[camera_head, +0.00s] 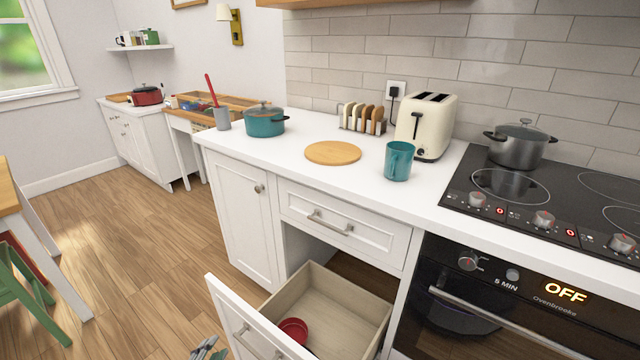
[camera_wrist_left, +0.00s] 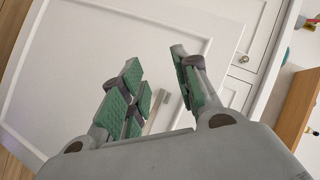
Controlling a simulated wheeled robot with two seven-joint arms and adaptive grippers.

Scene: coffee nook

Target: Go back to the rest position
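My left gripper (camera_head: 208,349) shows only in part at the bottom edge of the head view, just left of the open drawer's white front (camera_head: 238,322). In the left wrist view my left gripper (camera_wrist_left: 157,60) has its green-padded fingers apart, with nothing held between them. A white panel fills much of that view, and a pale bar, seemingly a handle (camera_wrist_left: 166,112), shows beyond the gap between the fingers. The lower drawer (camera_head: 342,292) stands pulled out with a red round dish (camera_head: 293,331) inside. My right gripper is in neither view.
The counter above holds a teal pot (camera_head: 264,122), a round wooden board (camera_head: 333,153), a teal mug (camera_head: 398,161), a toast rack (camera_head: 362,118) and a toaster (camera_head: 426,126). The oven (camera_head: 480,305) is to the right. Wooden floor (camera_head: 130,250) lies open left of the drawer.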

